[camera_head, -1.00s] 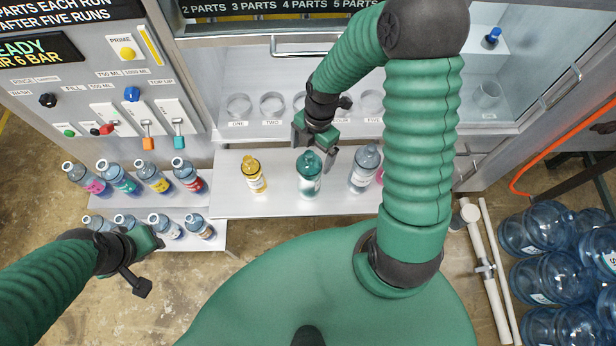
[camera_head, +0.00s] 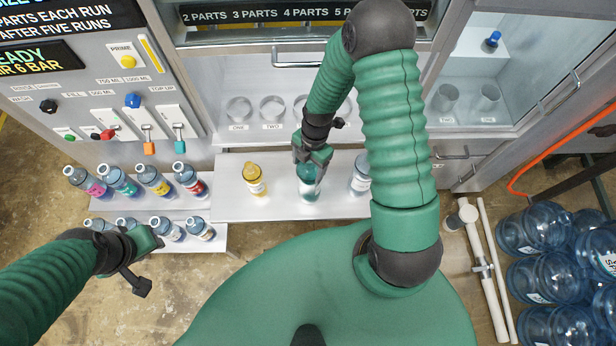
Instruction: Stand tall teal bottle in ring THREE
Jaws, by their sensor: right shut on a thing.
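The teal bottle (camera_head: 307,186) stands upright on the white shelf between a yellow bottle (camera_head: 254,179) and a clear bottle (camera_head: 360,180). My right gripper (camera_head: 311,167) is shut on the teal bottle's upper part, which it partly hides. Rings labelled ONE (camera_head: 238,109) and TWO (camera_head: 272,108) show in the bay behind the shelf. Ring THREE (camera_head: 300,106) is partly hidden behind my right arm, and its label is covered.
Several bottles with coloured labels (camera_head: 152,181) stand on racks at the left. A control panel with levers (camera_head: 148,133) is above them. A horizontal handle bar (camera_head: 298,64) crosses above the ring bay. Large blue jugs (camera_head: 555,255) are stacked at the right.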

